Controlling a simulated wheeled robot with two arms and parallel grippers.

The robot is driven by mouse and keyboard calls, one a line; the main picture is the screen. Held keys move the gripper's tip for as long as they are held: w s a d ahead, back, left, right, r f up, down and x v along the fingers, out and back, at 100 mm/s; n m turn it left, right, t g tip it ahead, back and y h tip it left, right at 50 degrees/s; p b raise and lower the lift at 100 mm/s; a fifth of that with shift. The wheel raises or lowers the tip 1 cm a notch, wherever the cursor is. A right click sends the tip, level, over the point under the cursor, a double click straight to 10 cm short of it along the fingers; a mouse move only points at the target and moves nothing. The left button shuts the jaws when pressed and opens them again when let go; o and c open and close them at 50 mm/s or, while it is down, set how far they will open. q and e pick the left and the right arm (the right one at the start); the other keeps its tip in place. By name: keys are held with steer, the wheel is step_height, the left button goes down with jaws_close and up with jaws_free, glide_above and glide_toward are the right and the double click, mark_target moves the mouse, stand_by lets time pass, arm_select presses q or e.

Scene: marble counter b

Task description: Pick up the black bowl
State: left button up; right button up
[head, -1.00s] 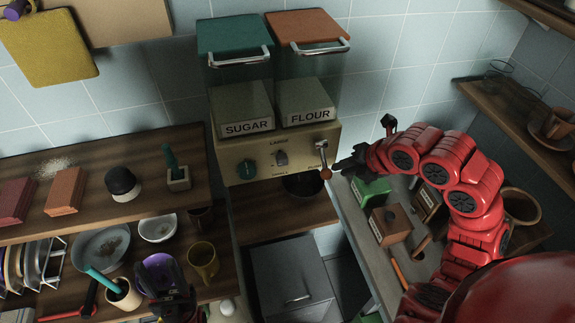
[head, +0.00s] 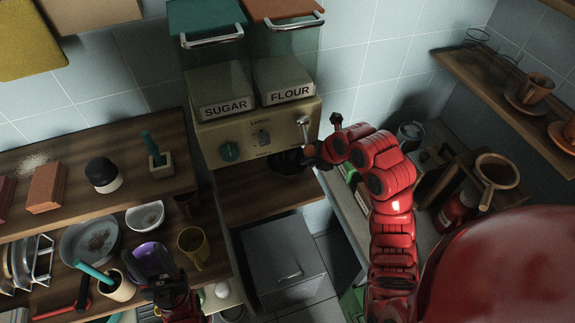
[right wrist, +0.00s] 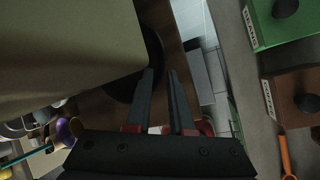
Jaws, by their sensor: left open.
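The black bowl (head: 287,162) sits on the wooden shelf under the sugar and flour dispenser. In the right wrist view it is a dark round shape (right wrist: 121,88), partly hidden by the dispenser body and a finger. My right gripper (head: 312,158) is at the bowl's right side. Its two fingers (right wrist: 162,74) show a narrow gap with wood visible between them, and their tips are by the bowl's rim. I cannot tell whether they touch it. My left gripper (head: 160,284) is open at the lower left, in front of a purple bowl (head: 152,258).
The dispenser (head: 255,135) overhangs the bowl closely. A yellow mug (head: 193,246) and white bowl (head: 145,216) stand on the left shelf. A grey box (head: 283,262) is below. Boxes, including a green one (right wrist: 283,22), stand on the right counter.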

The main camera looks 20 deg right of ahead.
mark_target(304, 167)
steer(key=p+x, duration=0.2)
steer(key=x, duration=0.1)
steer(key=shift+a+f, duration=0.2)
steer(key=shift+f, duration=0.4)
jaws_close()
steer(key=shift+w, duration=0.1)
stand_by(0.8)
